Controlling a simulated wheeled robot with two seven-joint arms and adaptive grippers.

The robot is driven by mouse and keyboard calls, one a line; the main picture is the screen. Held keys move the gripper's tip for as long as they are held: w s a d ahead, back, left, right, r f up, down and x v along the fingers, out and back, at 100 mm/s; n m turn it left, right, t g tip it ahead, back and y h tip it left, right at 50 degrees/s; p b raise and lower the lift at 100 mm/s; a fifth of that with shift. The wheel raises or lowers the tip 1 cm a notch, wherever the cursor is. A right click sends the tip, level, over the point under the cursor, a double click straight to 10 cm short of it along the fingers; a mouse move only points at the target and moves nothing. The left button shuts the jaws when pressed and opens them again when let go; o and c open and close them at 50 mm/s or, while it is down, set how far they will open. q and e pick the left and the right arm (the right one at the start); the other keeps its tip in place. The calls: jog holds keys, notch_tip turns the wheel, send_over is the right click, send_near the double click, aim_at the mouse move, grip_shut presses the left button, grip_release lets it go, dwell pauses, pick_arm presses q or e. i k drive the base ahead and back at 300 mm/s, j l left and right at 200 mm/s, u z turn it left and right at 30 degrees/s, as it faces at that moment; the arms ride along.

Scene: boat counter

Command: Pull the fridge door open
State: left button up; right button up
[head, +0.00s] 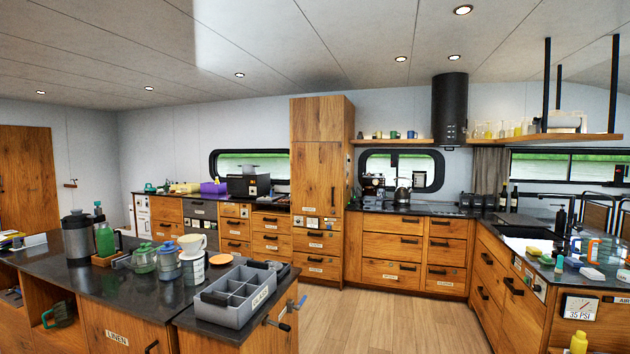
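No door in view is clearly marked as a fridge. A tall wooden cabinet (320,180) stands against the back wall, with its tall door shut and a dark upright handle on its right side. A grey-fronted unit (200,209) is set among the wooden drawers at the back left and also looks shut. I cannot tell whether either one is the fridge. Neither of my grippers is in view.
A dark-topped counter (140,293) with jars and a grey divided caddy (238,292) fills the front left. Drawer units (405,250) line the back, and a sink counter (515,290) runs along the right. Open wooden floor (385,318) lies between.

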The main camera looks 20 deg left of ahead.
aim_at(316, 167)
jog(key=i, duration=1.15)
jog(key=i+u, duration=0.15)
jog(key=i, duration=2.2)
jog(key=i+u, duration=0.25)
jog(key=i, duration=0.55)
jog(key=i+u, duration=0.35)
jog(key=i+l+u, duration=0.2)
jog(key=i+u, duration=0.15)
jog(key=i, duration=0.15)
jog(key=i+l+u, duration=0.35)
jog(key=i+j, duration=0.1)
